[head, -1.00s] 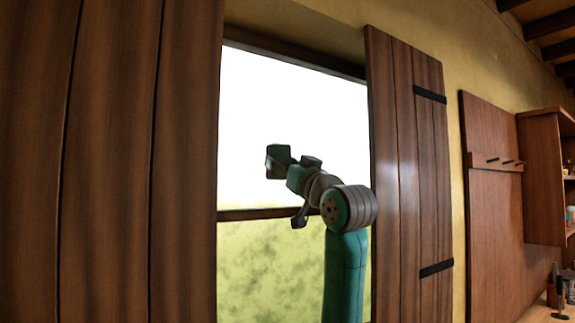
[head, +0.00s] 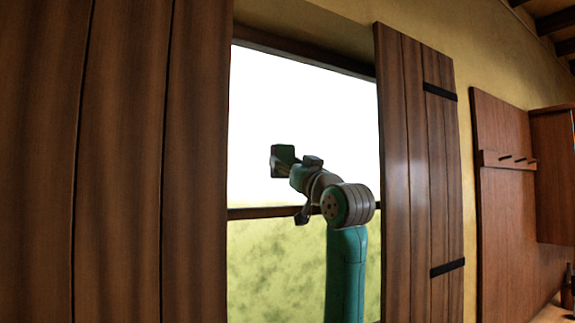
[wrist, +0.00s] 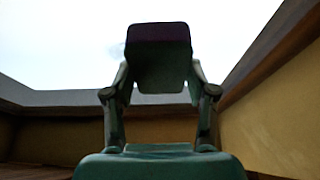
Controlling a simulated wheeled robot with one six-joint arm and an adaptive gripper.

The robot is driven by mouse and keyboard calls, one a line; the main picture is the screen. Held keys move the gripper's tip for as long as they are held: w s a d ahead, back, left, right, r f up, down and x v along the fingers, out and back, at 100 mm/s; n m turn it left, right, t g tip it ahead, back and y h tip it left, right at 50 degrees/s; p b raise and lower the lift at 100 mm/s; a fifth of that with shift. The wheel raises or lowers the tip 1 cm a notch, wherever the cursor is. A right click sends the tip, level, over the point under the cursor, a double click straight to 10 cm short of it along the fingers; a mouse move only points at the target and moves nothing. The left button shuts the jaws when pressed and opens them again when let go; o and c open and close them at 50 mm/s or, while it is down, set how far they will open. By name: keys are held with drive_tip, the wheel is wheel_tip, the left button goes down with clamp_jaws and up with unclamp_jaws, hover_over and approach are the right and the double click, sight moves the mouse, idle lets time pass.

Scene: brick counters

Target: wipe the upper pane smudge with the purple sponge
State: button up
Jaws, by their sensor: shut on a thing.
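The upper pane (head: 320,105) is a bright white area of the window, above a dark crossbar. My gripper (head: 284,162) is raised in front of this pane, at its lower middle. In the wrist view my gripper (wrist: 160,75) is shut on the purple sponge (wrist: 158,33), which shows as a dark purple band at the top of a green block. A faint grey patch (wrist: 118,50), possibly the smudge, shows just left of the sponge, partly hidden by it. I cannot tell whether the sponge touches the glass.
A wooden shutter (head: 120,160) stands close at the left and another shutter (head: 420,160) at the right of the window. The lower pane (head: 270,265) is yellow-green with mottled dark areas. A peg board (head: 508,160) and cabinet stand further right.

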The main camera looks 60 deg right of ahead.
drive_tip(key=shift+w+d, duration=0.55)
drive_tip(key=shift+w, duration=0.3)
idle(0.3)
drive_tip(key=s+d, duration=0.4)
drive_tip(key=d, duration=0.2)
drive_tip(key=shift+d, duration=0.25)
idle(0.7)
drive_tip(key=shift+a, duration=0.1)
drive_tip(key=shift+w+a, duration=0.7)
drive_tip(key=shift+a, duration=0.35)
drive_tip(key=shift+w+a, duration=0.65)
drive_tip(key=shift+a, duration=0.45)
drive_tip(key=shift+w+a, duration=0.7)
drive_tip(key=shift+a, duration=0.35)
drive_tip(key=shift+s+r, duration=0.1)
drive_tip(key=shift+r, duration=0.25)
drive_tip(key=shift+s+d, duration=0.65)
drive_tip(key=shift+d, duration=0.45)
drive_tip(key=shift+s+d, duration=0.6)
drive_tip(key=shift+d, duration=0.55)
drive_tip(key=shift+s+d, duration=0.65)
drive_tip(key=shift+d, duration=0.45)
drive_tip(key=shift+f, duration=0.1)
